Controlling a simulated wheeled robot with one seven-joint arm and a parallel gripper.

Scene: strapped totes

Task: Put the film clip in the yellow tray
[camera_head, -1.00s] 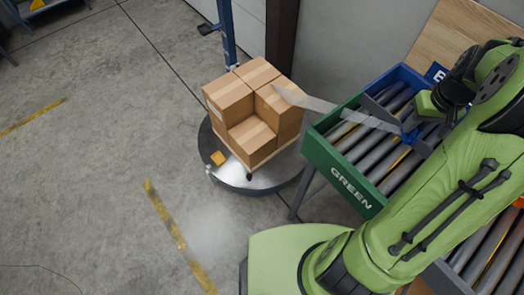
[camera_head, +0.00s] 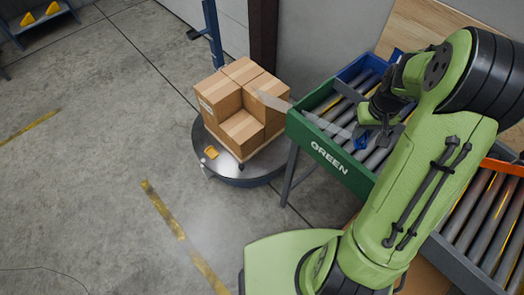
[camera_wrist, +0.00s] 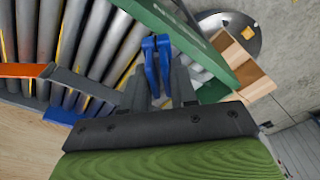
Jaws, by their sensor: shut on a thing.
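My gripper (camera_wrist: 160,78) is shut on a blue two-pronged clip (camera_wrist: 155,58), which sticks out past the dark fingers. In the head view the clip (camera_head: 361,141) is over the grey rollers, just behind the green end wall. A clear film strip (camera_head: 305,113) runs from the stacked boxes toward the clip; I cannot tell exactly where it ends. My gripper (camera_head: 370,128) is partly hidden by my wrist in the head view.
Cardboard boxes (camera_head: 240,103) stand on a round turntable (camera_head: 238,178) with a small yellow piece (camera_head: 211,152). The green wall (camera_head: 330,158) fronts the roller lanes. An orange divider (camera_head: 502,167) stands right. A blue shelf (camera_head: 40,22) with yellow pieces is far left. Left floor is open.

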